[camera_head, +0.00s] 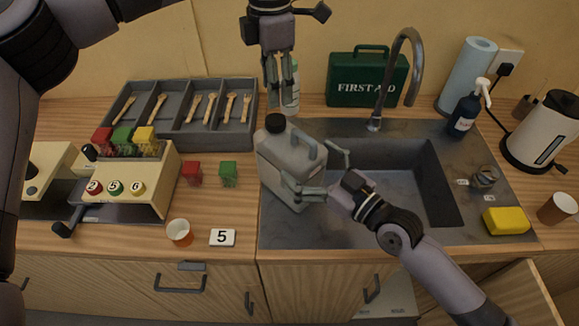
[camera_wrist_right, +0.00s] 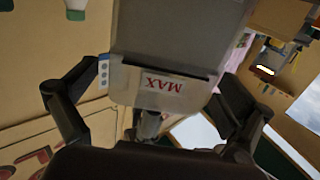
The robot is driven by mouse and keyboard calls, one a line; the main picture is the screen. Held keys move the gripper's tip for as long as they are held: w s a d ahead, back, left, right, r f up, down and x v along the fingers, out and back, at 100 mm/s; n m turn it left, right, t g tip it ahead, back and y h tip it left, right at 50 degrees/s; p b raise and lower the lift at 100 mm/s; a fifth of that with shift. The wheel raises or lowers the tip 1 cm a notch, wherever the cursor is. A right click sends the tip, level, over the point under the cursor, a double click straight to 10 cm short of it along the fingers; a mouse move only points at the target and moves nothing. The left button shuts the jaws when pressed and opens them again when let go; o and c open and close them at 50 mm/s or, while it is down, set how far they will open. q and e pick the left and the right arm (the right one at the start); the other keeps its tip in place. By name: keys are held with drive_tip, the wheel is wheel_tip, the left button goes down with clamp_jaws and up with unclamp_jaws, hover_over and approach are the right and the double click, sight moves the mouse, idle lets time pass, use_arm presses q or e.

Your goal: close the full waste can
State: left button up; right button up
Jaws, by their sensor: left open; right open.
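The waste can (camera_head: 283,165) is a grey translucent jerrycan with a handle, standing upright at the left edge of the sink unit. A black cap (camera_head: 275,123) shows at its neck; I cannot tell whether it is tightened. The can also shows in the right wrist view (camera_wrist_right: 180,40), with a red MAX label (camera_wrist_right: 162,84). My right gripper (camera_head: 315,168) is open, its fingers spread on either side of the can's right part; I cannot tell whether they touch it. My left gripper (camera_head: 281,100) is open and points down above the can, just over the cap, apart from it.
The sink (camera_head: 390,175) with its tall tap (camera_head: 416,60) lies right of the can. A green first aid box (camera_head: 367,80) stands behind. A grey tray (camera_head: 205,125) of wooden pieces and a cream machine (camera_head: 130,185) are left.

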drive_tip(key=shift+x, duration=1.35)
drive_tip(key=c, duration=1.7)
use_arm(q)
drive_tip(key=shift+o, duration=0.9)
drive_tip(key=shift+n, duration=0.3)
use_arm(e)
drive_tip(key=c, duration=0.3)
use_arm(q)
drive_tip(key=n, duration=0.4)
drive_tip(key=shift+d, duration=0.1)
use_arm(e)
clamp_jaws()
use_arm(q)
drive_tip(key=n, duration=0.9)
